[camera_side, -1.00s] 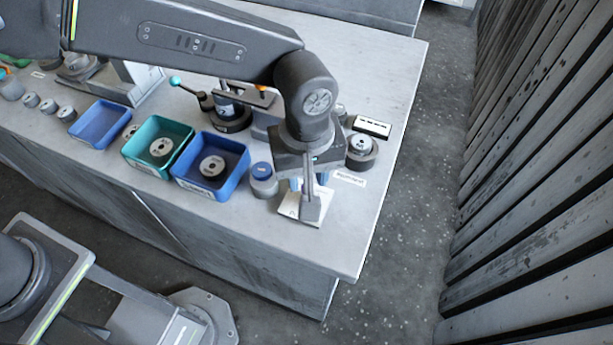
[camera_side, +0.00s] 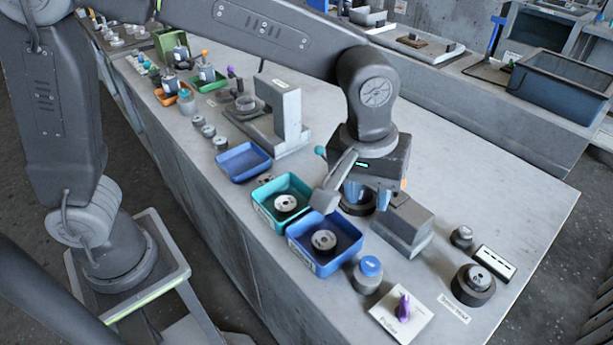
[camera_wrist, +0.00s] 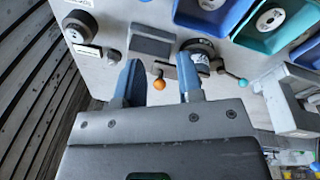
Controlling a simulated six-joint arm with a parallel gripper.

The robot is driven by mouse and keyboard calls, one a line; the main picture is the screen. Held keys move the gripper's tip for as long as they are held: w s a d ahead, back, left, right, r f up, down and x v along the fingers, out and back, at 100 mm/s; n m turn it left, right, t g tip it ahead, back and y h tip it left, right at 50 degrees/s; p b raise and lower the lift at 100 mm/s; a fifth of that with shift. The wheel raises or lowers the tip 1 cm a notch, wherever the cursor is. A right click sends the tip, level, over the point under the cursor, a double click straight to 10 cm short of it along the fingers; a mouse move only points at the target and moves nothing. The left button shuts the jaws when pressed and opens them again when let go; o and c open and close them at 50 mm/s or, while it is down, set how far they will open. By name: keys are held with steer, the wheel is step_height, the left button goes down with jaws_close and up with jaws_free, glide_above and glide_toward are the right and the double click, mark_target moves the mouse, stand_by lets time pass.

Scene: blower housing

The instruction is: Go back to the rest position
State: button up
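An orange ball (camera_wrist: 159,85) shows in the gap, on a fixture below. A purple tool (camera_side: 403,306) stands on a white plate (camera_side: 388,318) labelled as a puller, at the near right of the bench, clear of my gripper. No marker of the rest position shows.
A teal tray (camera_side: 264,214) and a blue tray (camera_side: 304,258) each hold a round part. A grey block (camera_side: 402,232) stands close to my gripper. A blue-capped cylinder (camera_side: 369,272) and a dark ring-shaped part (camera_side: 473,286) stand nearby.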

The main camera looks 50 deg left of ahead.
steer(key=s+a+r+m+t, duration=0.1)
steer(key=s+a+r, duration=0.15)
steer(key=a, duration=0.35)
steer(key=s+a+r+m+t, duration=0.1)
steer(key=s+a+r, duration=0.15)
steer(key=a, duration=0.25)
steer(key=s+a+m+t, duration=0.2)
steer(key=s+a+m, duration=0.1)
steer(key=s+a, duration=0.5)
steer(key=shift+s+a+f+y, duration=0.2)
steer(key=shift+a+y, duration=0.2)
steer(key=shift+a, duration=0.5)
steer(key=shift+o, duration=0.3)
steer(key=shift+r, duration=0.1)
